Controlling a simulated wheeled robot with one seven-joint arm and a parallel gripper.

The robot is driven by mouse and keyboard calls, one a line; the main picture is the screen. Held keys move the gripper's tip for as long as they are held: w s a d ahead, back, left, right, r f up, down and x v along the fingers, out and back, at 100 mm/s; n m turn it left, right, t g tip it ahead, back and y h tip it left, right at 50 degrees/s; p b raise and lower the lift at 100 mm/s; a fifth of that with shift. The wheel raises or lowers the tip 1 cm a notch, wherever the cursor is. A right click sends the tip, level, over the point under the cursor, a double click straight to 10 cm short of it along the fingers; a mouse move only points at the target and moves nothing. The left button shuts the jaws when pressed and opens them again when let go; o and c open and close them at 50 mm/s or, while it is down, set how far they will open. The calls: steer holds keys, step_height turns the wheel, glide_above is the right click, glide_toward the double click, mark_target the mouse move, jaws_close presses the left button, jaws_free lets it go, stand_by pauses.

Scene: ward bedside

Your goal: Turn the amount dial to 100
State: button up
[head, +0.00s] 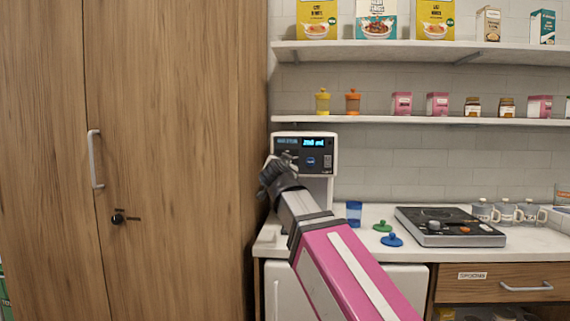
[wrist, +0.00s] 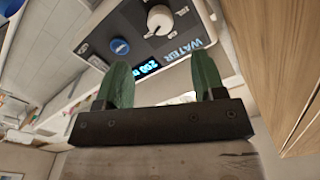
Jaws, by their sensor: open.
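The water dispenser (head: 322,137) is white with a dark front panel and stands on the counter beside the wardrobe. In the wrist view its panel carries a pale round dial (wrist: 160,18), the word WATER, a blue button (wrist: 120,46) and a lit display (wrist: 140,70) that appears to read 200. The display also shows in the head view (head: 314,142). My gripper (wrist: 162,62) is open, its two green fingers apart and empty. The dial is beyond the fingertips, not between them. In the head view my gripper (head: 272,174) covers the panel's lower left.
A tall wooden wardrobe (head: 180,150) stands close on the left. A blue cup (head: 354,212), green and blue lids and a hob (head: 450,226) are on the counter to the right. Shelves with boxes and jars (head: 420,121) run above.

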steer(key=w, duration=1)
steer(key=shift+s, duration=0.1)
steer(key=c, duration=0.9)
